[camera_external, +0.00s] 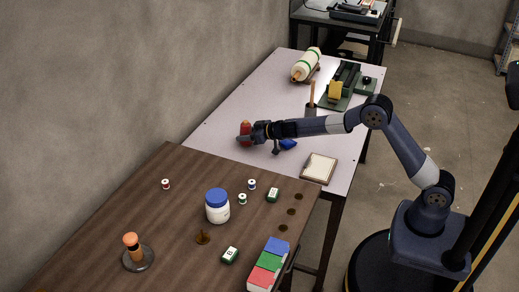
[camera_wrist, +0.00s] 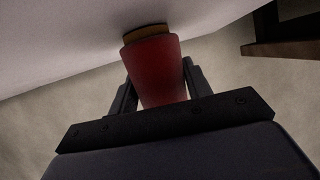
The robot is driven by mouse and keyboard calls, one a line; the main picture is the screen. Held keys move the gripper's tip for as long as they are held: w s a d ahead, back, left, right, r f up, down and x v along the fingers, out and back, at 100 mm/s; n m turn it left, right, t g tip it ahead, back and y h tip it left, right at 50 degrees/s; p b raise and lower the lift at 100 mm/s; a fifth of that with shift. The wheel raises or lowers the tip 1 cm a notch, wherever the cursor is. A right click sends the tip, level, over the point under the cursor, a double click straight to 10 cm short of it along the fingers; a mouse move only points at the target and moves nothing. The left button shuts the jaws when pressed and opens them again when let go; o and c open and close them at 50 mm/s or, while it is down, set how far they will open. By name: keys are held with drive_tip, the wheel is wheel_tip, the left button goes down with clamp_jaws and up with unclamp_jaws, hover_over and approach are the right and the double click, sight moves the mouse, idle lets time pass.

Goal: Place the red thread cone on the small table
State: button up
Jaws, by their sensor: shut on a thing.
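The red thread cone (camera_external: 245,128) is upright over the pale-topped table (camera_external: 225,112), near its wall-side edge. My gripper (camera_external: 250,133) reaches it from the right with a level wrist and is shut on its side. In the wrist view, the red cone (camera_wrist: 158,75) sits between both fingers of my gripper (camera_wrist: 158,82). Its tan end (camera_wrist: 146,32) meets or nearly meets the pale tabletop (camera_wrist: 60,35); I cannot tell whether they touch. I cannot tell which table the task calls small.
A brown wooden table (camera_external: 120,215) stands in front with spools, a white jar (camera_external: 217,208) and coloured boxes. A blue object (camera_external: 288,145) lies below my forearm. A framed board (camera_external: 319,168), a green machine (camera_external: 345,88) and a large thread roll (camera_external: 306,65) share the pale table.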

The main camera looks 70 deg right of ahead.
drive_tip(key=shift+f, duration=0.15)
drive_tip(key=o, duration=1)
drive_tip(key=shift+o, duration=0.2)
drive_tip(key=shift+s+r, duration=0.1)
drive_tip(key=shift+r, duration=0.15)
drive_tip(key=b+v, duration=0.3)
drive_tip(key=v, duration=0.9)
